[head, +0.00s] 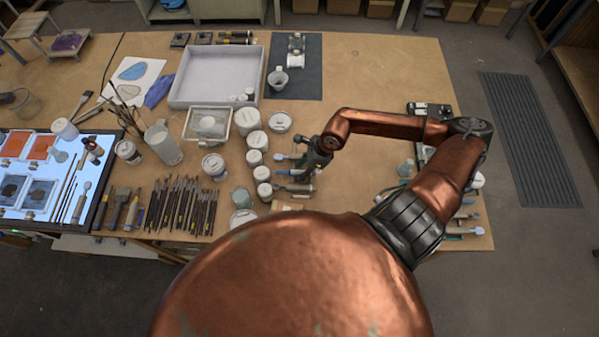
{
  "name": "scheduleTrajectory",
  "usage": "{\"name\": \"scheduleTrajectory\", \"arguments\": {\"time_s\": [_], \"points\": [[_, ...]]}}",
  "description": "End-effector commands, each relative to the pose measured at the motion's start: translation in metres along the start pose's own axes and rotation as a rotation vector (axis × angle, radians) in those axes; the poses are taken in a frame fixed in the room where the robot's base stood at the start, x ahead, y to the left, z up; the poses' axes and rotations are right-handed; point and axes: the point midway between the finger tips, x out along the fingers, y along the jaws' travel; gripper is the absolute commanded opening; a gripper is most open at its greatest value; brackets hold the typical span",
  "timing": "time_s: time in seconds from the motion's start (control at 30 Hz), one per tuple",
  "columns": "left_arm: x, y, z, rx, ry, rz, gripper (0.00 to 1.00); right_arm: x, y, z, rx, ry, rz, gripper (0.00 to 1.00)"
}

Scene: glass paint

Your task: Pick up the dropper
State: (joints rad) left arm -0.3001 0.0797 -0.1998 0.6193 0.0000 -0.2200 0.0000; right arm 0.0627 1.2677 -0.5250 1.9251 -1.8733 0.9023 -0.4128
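My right gripper (308,168) is small and dark in the head view, low over the middle of the table, just right of a column of white-lidded jars. Whether its fingers are apart or closed is too small to tell. Slim tools with pale ends (280,156) lie close by it; a second one (279,187) shows just below. I cannot tell whether either is the dropper, or whether the gripper touches them. More slim pale-ended tools (466,232) lie at the right front edge, partly behind my arm. My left gripper is out of view.
White-lidded jars (257,140) stand close left of the gripper. A grey tray (216,76), a clear container (207,126), many brushes (182,206) and a lit panel (98,203) fill the left. A dark mat (312,85) lies behind. The table (378,80) is clear at the back right.

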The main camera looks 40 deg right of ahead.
Motion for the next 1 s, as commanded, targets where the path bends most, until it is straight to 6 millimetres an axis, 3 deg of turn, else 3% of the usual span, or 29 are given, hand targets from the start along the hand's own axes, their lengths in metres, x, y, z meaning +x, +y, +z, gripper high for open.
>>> {"name": "scheduleTrajectory", "arguments": {"time_s": [0.5, 1.0], "points": [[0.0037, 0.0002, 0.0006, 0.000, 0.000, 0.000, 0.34, 0.0020, -0.0001, -0.0007, 0.000, 0.000, 0.000, 0.36], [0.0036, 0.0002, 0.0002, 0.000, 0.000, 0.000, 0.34, 0.0021, -0.0001, -0.0009, 0.000, 0.000, 0.000, 0.03]]}}
